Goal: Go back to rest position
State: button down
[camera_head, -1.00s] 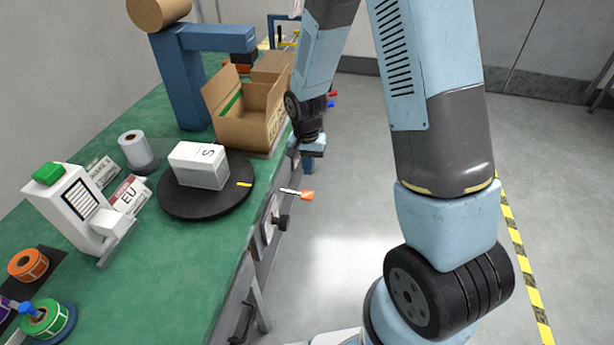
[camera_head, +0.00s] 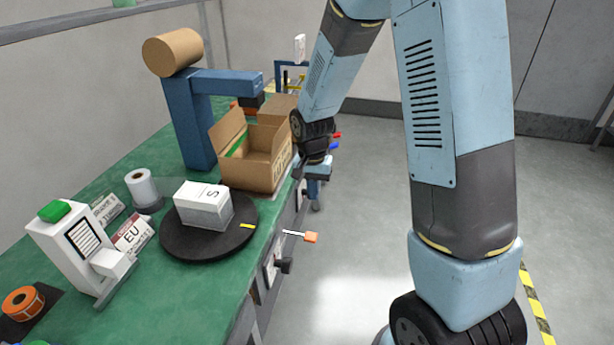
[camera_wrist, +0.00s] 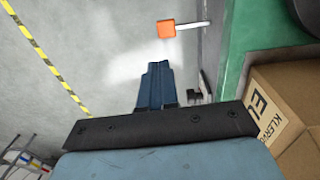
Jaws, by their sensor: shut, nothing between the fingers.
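My gripper (camera_head: 317,168) hangs off the right edge of the green workbench (camera_head: 190,295), beside the open cardboard box (camera_head: 268,178). In the wrist view my gripper (camera_wrist: 157,68) shows its blue fingers closed together, with nothing held between them. They point over the grey floor, apart from the box (camera_wrist: 285,100) at the right. My upper arm links rise and fold across the right half of the head view.
A black turntable (camera_head: 180,245) carries a white box (camera_head: 203,205) marked S. An orange-tipped lever (camera_head: 310,237) juts from the bench edge; it also shows in the wrist view (camera_wrist: 166,28). A blue post (camera_head: 190,120) stands behind. Floor at right is open.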

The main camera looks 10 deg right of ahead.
jog(key=s+d+r+n+t, duration=0.1)
jog(key=s+d+r, duration=0.25)
jog(key=r, duration=0.45)
jog(key=s+d+r+n+t, duration=0.1)
jog(key=s+d+r+t, duration=0.15)
jog(key=s+r, duration=0.4)
jog(key=s+d+r+n+t, duration=0.1)
jog(key=s+d+r, duration=0.15)
jog(key=r, duration=0.65)
jog(key=s+d+r+n+t, duration=0.1)
jog(key=s+d+r, duration=0.35)
jog(key=s, duration=0.45)
jog(key=m+g+y, duration=0.1)
jog(key=m+g, duration=0.3)
jog(key=g, duration=0.1)
send_over(310, 236)
jog(key=d, duration=0.1)
notch_tip(310, 236, down, 29)
jog(key=f, duration=1.4)
jog(key=shift+a+f, duration=0.35)
jog(key=shift+a, duration=0.05)
